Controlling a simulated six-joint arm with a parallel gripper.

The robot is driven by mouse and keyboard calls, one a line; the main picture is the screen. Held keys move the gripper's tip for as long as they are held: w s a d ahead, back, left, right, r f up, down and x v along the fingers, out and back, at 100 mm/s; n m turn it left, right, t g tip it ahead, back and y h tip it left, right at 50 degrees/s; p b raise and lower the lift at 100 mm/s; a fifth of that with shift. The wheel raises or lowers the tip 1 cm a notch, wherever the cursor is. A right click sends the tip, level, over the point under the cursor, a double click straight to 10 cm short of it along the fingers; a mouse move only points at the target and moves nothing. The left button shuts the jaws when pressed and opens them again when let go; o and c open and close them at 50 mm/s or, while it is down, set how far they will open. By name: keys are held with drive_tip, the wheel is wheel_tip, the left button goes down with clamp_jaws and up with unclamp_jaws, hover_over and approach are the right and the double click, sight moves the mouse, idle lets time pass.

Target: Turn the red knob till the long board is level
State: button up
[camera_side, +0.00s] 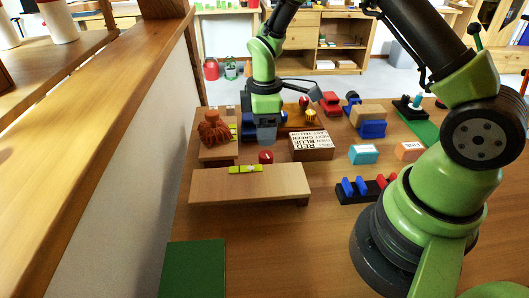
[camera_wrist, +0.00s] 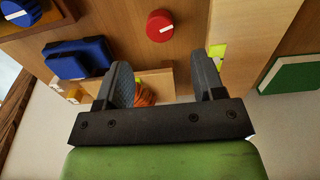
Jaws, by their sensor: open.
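The red knob (camera_side: 265,156) stands on the table just behind the long board (camera_side: 215,188), in the side view. In the wrist view the red knob (camera_wrist: 160,25) shows a white pointer line and lies beyond my open fingertips, untouched. A yellow-green spirit level (camera_side: 245,169) lies on the long board; its bubble is too small to read. The long board (camera_wrist: 250,35) also shows at the right of the wrist view. I cannot tell whether it is level. My gripper (camera_side: 266,138) is above and behind the knob, open and empty; its fingers (camera_wrist: 164,75) are apart.
A lettered box (camera_side: 311,146) stands right of the knob. A shorter board with a rust-brown tufted thing (camera_side: 213,132) is behind left. A blue block (camera_wrist: 75,58) and a blue knob (camera_wrist: 20,12) show in the wrist view. A green mat (camera_side: 193,268) lies in front.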

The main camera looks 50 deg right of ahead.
sight(265, 154)
wheel_tip(265, 154, down, 7)
drive_tip(key=shift+f, duration=0.2)
drive_tip(key=c, duration=0.9)
